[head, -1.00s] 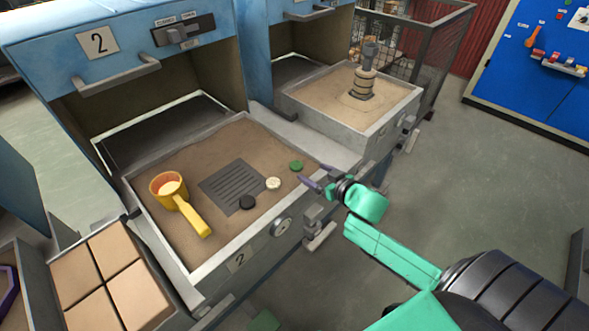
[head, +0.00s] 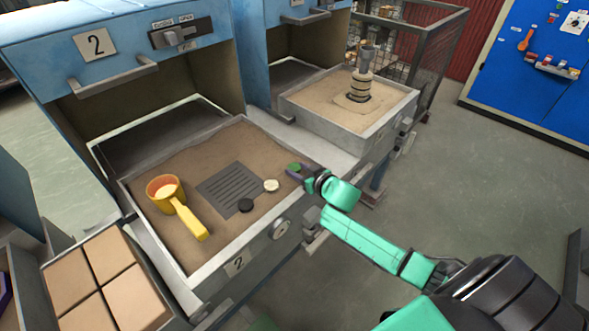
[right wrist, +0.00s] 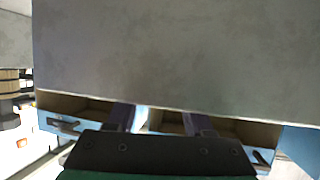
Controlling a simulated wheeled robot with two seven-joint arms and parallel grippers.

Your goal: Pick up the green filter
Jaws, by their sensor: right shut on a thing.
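The green filter (head: 294,167) is a small round disc at the right end of the sand-filled tray (head: 262,233) marked 2. My right gripper (head: 295,171) reaches over the tray's right edge and is shut on the green filter. Its fingertips partly cover the filter. In the right wrist view my two right fingers (right wrist: 160,120) show against a grey surface, and the filter cannot be made out there. My left gripper is not in view.
A white filter (head: 271,185) and a black filter (head: 245,205) lie on the sand near a grey grate (head: 228,183). A yellow ladle (head: 190,218) lies to the left. A second sand tray (head: 318,116) holds a stacked piece (head: 360,86).

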